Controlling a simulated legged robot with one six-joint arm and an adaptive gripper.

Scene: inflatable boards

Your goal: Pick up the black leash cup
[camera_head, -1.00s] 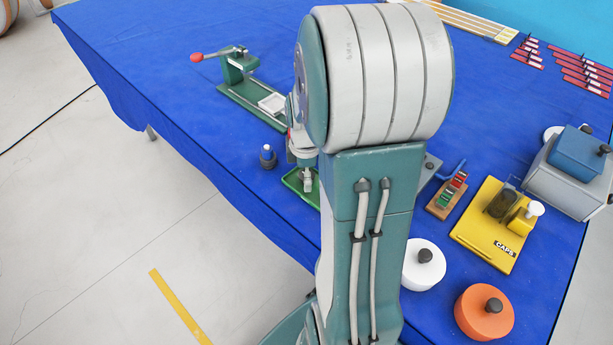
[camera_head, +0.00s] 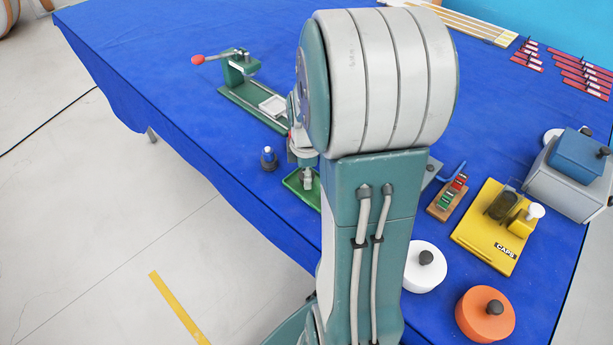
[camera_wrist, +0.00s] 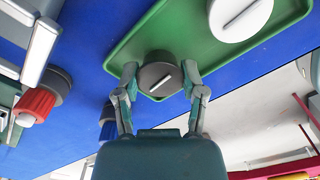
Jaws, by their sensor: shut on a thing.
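The black leash cup (camera_wrist: 158,76) is a short dark round piece with a pale bar across its top. It is in the wrist view, over the near edge of the green tray (camera_wrist: 122,56). My gripper (camera_wrist: 160,74) has one finger on each side of the cup and is shut on it. I cannot tell whether the cup touches the tray. In the head view my gripper (camera_head: 307,180) is low over the green tray (camera_head: 296,186), partly behind my arm, and the cup cannot be made out there.
A white round piece (camera_wrist: 238,14) lies on the tray. A dark peg-like piece (camera_head: 268,160) stands left of the tray. A green press with a red knob (camera_head: 238,66) is behind. Yellow caps board (camera_head: 480,235), white disc (camera_head: 420,275) and orange disc (camera_head: 475,318) are to the right.

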